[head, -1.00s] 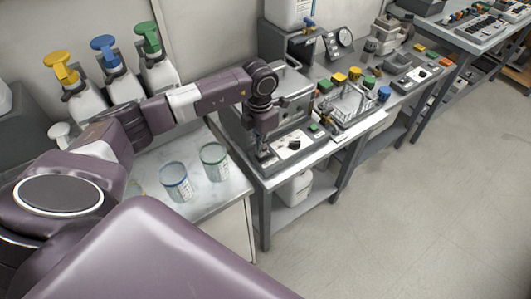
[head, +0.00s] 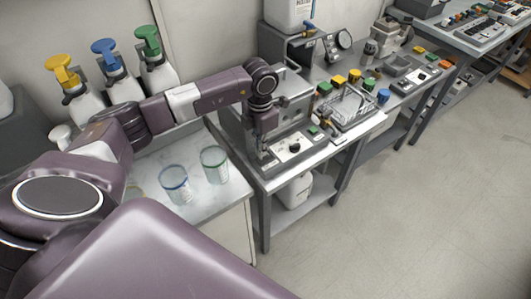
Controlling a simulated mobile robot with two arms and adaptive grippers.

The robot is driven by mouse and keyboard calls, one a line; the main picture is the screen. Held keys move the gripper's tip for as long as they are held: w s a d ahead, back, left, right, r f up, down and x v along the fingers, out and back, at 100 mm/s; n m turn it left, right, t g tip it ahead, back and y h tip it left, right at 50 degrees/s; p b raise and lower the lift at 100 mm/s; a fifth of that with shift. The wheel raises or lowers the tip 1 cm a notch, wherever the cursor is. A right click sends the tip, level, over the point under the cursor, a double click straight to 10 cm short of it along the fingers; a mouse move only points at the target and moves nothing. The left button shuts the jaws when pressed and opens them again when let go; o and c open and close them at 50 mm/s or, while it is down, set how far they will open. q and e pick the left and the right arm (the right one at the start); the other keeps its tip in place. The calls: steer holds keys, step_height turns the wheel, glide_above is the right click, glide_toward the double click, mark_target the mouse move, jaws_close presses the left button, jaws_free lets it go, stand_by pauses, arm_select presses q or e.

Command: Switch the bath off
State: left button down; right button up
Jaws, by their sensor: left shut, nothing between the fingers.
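The bath appears to be the grey metal unit (head: 236,127) on the bench at the middle, with a light control panel (head: 284,152) along its front. The panel carries a black knob (head: 295,147) and a green button (head: 313,130). My left gripper (head: 265,158) points down at the left end of this panel, left of the knob. Its fingers are together and hold nothing. Whether the fingertips touch the panel or a switch there cannot be told. The gripper and wrist hide part of the unit's front. My right gripper is out of view.
Two clear beakers (head: 175,184) (head: 214,163) stand on the left worktop. Pump bottles with yellow, blue and green heads (head: 158,70) stand behind my arm. A wire rack (head: 350,107) and coloured-capped items sit right of the panel. The floor at right is clear.

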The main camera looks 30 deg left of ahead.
arm_select(q)
steer(key=shift+s+r+p, duration=0.1)
steer(key=shift+r+p, duration=1.2)
steer(key=shift+r, duration=1.3)
steer(key=shift+f, duration=0.1)
